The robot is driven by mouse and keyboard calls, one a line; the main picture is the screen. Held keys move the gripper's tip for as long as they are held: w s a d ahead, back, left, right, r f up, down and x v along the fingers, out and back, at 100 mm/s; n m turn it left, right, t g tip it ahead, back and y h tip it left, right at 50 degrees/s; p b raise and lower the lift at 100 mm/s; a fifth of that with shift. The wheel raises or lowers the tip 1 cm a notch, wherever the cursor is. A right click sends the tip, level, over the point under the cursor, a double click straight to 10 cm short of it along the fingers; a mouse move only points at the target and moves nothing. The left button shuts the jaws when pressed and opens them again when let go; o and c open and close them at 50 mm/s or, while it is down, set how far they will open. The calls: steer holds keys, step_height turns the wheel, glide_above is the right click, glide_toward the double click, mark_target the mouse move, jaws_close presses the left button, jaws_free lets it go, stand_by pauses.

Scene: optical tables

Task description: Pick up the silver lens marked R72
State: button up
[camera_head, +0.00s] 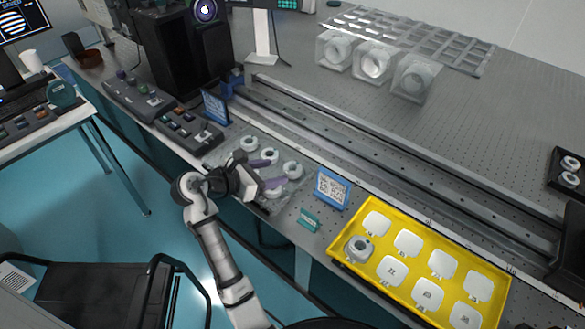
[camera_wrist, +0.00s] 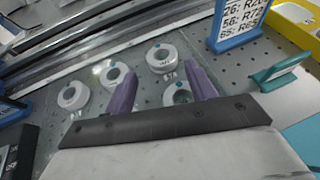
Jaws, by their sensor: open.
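Several silver ring-shaped lenses stand in a clear holder on the optical table. In the head view one is at the back (camera_head: 250,142) and one at the right (camera_head: 292,169). The wrist view shows a left lens (camera_wrist: 73,95), a second (camera_wrist: 114,75), an upper one (camera_wrist: 162,58) and a lower one (camera_wrist: 178,95) partly hidden by my gripper. No lens marking is readable, so I cannot tell which is R72. My gripper (camera_head: 269,171) is open above the holder, its purple fingers (camera_wrist: 160,80) apart with nothing held.
A blue-framed sign (camera_head: 332,188) with printed codes stands right of the lenses, with a small green stand (camera_head: 309,220) nearby. A yellow tray (camera_head: 345,266) holds numbered white pads and one silver lens (camera_head: 358,249). A long rail (camera_head: 390,155) runs behind. Another blue sign (camera_head: 215,107) stands left.

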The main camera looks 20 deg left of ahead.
mark_target(291, 169)
steer(key=shift+p+x, duration=0.65)
steer(key=shift+x, duration=2.35)
steer(key=shift+s+d, duration=0.1)
steer(key=shift+d, duration=0.1)
steer(key=c, duration=0.7)
steer(key=shift+c, duration=0.2)
